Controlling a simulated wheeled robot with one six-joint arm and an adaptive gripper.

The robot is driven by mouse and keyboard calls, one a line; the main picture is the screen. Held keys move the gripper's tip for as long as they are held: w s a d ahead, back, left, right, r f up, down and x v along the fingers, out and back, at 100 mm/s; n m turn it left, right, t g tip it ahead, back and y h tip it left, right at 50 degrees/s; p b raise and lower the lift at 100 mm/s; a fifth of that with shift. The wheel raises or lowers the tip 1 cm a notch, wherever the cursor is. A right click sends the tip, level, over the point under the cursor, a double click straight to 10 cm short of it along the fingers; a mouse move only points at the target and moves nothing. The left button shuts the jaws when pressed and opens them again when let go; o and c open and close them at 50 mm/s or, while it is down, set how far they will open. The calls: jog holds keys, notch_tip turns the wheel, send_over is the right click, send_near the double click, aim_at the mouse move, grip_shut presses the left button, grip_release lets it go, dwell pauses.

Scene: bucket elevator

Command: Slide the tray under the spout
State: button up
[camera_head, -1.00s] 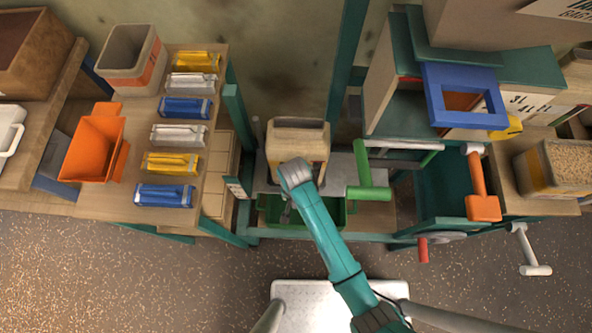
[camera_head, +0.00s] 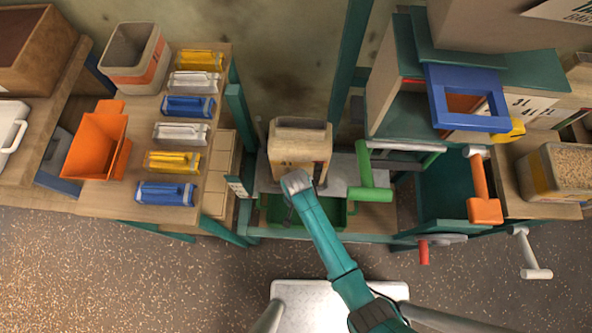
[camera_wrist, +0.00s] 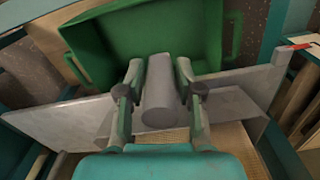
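The green tray (camera_head: 318,214) sits low in the middle bay of the frame, below and in front of the beige box-shaped housing (camera_head: 300,152). In the wrist view the green tray (camera_wrist: 150,40) fills the top, with its open inside showing. My gripper (camera_wrist: 160,72) points toward the tray. Its two fingers stand apart, on either side of a grey cylinder (camera_wrist: 160,95). I see narrow gaps beside the cylinder, but whether the tips touch it is not clear. In the head view my arm hides most of the gripper. I cannot make out the spout for sure.
A grey metal plate (camera_wrist: 60,122) lies across the wrist view beside my fingers. A green lever (camera_head: 370,175) and an orange lever (camera_head: 483,195) stand to the right. The left bench (camera_head: 120,195) holds an orange scoop (camera_head: 97,145) and several coloured packs. Open floor lies in front.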

grip_shut()
jog(key=shift+d, duration=0.15)
jog(key=d, duration=2.4)
jog(key=shift+s+d, duration=0.3)
jog(key=shift+s, duration=0.1)
jog(key=shift+d, duration=0.1)
jog(key=o, duration=0.6)
grip_release()
